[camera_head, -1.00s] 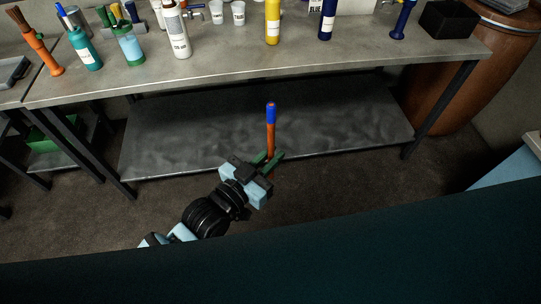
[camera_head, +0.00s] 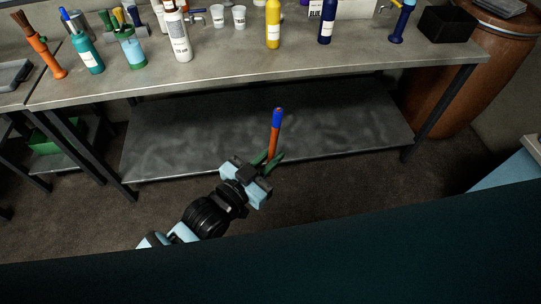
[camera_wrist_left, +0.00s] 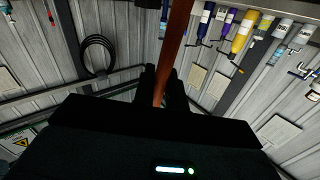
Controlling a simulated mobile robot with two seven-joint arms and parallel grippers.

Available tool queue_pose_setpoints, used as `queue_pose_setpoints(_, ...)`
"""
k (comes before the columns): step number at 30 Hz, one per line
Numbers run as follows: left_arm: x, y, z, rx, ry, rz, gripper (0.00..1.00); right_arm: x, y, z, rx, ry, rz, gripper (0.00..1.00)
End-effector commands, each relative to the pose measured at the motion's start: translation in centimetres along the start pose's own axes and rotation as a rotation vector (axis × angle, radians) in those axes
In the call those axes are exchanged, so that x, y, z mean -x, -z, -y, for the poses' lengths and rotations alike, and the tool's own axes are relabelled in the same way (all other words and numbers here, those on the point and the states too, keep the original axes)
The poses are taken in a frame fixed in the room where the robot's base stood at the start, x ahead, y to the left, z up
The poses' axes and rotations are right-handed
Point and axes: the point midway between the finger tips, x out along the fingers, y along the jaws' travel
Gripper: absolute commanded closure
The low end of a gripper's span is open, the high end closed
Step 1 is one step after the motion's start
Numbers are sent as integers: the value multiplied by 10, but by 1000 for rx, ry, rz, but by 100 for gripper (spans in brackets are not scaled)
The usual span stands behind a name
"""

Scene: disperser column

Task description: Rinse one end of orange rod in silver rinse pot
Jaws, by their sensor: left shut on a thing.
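The orange rod (camera_head: 272,147) has a blue upper end and leans slightly right of upright. My left gripper (camera_head: 267,164) is shut on its lower part, in front of the table's lower shelf and apart from the table. In the left wrist view the rod (camera_wrist_left: 177,45) rises from between the dark fingers (camera_wrist_left: 165,90). A silver-grey pot (camera_head: 76,23), perhaps the rinse pot, stands at the back left of the table, partly hidden by a teal bottle and holding a blue-tipped thing. My right gripper is not in view.
The metal table (camera_head: 235,69) has a bare front strip. On it stand a teal bottle (camera_head: 91,60), a white bottle (camera_head: 179,40), a yellow bottle (camera_head: 273,30), a blue bottle (camera_head: 326,28), white cups (camera_head: 239,17) and a black box (camera_head: 447,24). A brown barrel (camera_head: 480,75) stands at the right.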

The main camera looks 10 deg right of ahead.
Motion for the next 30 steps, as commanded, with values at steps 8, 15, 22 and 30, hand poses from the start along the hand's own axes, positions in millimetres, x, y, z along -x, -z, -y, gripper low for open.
queue_pose_setpoints(8,-1,8,2,-533,-2,-10,100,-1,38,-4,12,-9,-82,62)
queue_pose_setpoints(15,0,3,1,-922,-7,-3,100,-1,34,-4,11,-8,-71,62)
queue_pose_setpoints(22,0,3,1,-1013,-7,-3,100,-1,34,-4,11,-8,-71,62)
queue_pose_setpoints(30,0,3,1,-1109,-8,-4,100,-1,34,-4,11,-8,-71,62)
